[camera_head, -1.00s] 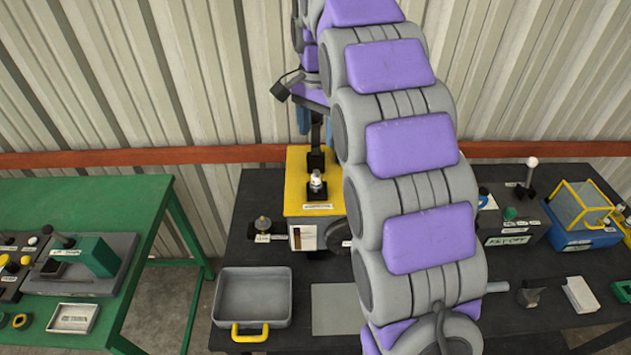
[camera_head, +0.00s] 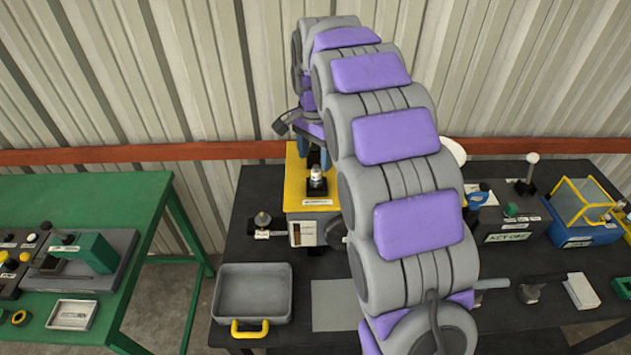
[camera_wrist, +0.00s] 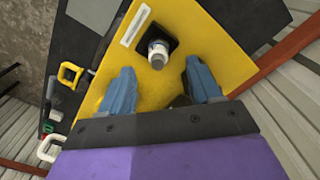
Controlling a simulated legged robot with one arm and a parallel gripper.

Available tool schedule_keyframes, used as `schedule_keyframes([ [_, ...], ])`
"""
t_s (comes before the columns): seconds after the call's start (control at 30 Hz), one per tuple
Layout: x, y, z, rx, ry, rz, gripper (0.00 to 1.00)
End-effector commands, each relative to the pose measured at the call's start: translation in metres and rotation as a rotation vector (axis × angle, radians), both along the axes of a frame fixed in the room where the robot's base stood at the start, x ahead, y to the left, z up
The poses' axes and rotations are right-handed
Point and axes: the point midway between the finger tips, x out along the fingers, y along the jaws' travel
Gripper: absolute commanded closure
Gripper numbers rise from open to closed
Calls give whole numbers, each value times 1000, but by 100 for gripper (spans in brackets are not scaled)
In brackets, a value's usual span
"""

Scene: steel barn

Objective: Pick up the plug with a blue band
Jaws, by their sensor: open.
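A white and grey plug (camera_head: 316,175) stands upright in a black square base on the yellow box (camera_head: 296,180). It also shows in the wrist view (camera_wrist: 157,50), with its end towards the camera; I cannot make out a blue band on it. My gripper (camera_head: 314,153) is above the back of the yellow box, behind this plug. In the wrist view my gripper (camera_wrist: 160,78) is open, its blue fingers wide apart, with the plug just beyond the gap between the tips. A dark thing between the fingers, low in that view, is mostly hidden.
A grey tray with a yellow handle (camera_head: 253,292) and a flat grey plate (camera_head: 338,305) lie at the front of the black table. A grey box (camera_head: 508,222) and a blue box with a yellow frame (camera_head: 583,232) stand right. The corrugated wall is close behind.

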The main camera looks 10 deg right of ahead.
Motion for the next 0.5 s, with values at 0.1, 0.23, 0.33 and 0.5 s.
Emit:
schedule_keyframes([
  [0.1,-1,0,-13,0,4,0,37],
  [0.23,0,0,-17,0,0,0,37],
  [0.33,-1,0,-23,0,1,0,37],
  [0.5,-1,-1,-47,0,4,0,37],
])
